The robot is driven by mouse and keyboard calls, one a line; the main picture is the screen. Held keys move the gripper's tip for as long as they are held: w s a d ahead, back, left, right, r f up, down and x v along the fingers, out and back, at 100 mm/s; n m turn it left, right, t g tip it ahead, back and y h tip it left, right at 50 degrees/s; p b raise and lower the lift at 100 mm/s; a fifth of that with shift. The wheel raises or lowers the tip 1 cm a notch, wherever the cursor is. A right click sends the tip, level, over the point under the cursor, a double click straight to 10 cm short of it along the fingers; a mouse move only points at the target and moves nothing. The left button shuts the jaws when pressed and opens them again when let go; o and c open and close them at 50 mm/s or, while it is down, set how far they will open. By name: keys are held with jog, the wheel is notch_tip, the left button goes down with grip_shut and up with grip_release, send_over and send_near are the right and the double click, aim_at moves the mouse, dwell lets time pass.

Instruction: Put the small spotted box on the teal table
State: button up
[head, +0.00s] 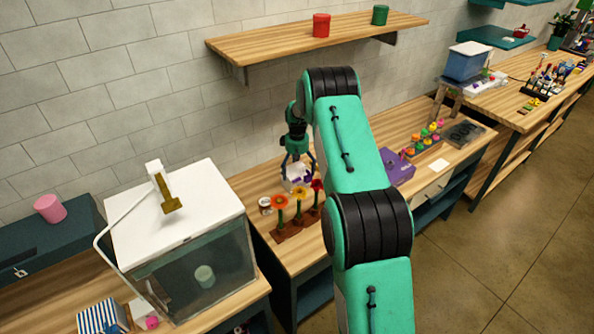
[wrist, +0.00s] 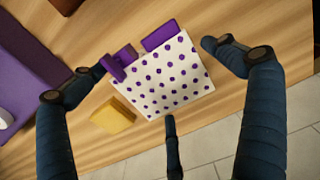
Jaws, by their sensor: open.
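The small spotted box (wrist: 176,78) is white with purple dots and has purple pieces along its upper edge in the wrist view. In the head view the box (head: 295,174) sits on the wooden bench behind the flowers. My gripper (head: 298,168) is open just above it, and in the wrist view its fingers (wrist: 160,80) spread around the box without visibly gripping it. A teal surface (head: 488,38) shows at the top right of the head view; I cannot tell if it is the teal table or a shelf.
Flowers in a wooden block (head: 295,229) stand close in front of my gripper. A purple box (head: 398,166) is to the right on the bench. A glass tank with a white lid (head: 175,215) stands left. A wooden wall shelf (head: 270,45) hangs above. A yellow block (wrist: 112,116) lies beside the spotted box.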

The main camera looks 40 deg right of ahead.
jog(key=shift+r+p, duration=1.1)
jog(key=shift+r, duration=2.55)
jog(key=shift+w+r+p, duration=0.15)
jog(key=shift+p, duration=0.6)
jog(key=shift+w+m+p, duration=0.1)
jog(key=shift+m+p, duration=0.5)
jog(key=shift+p, duration=0.55)
jog(key=shift+m+p, duration=0.3)
jog(key=shift+p, duration=0.3)
jog(key=shift+f, duration=0.2)
jog(key=shift+f, duration=0.55)
jog(key=shift+f, duration=0.1)
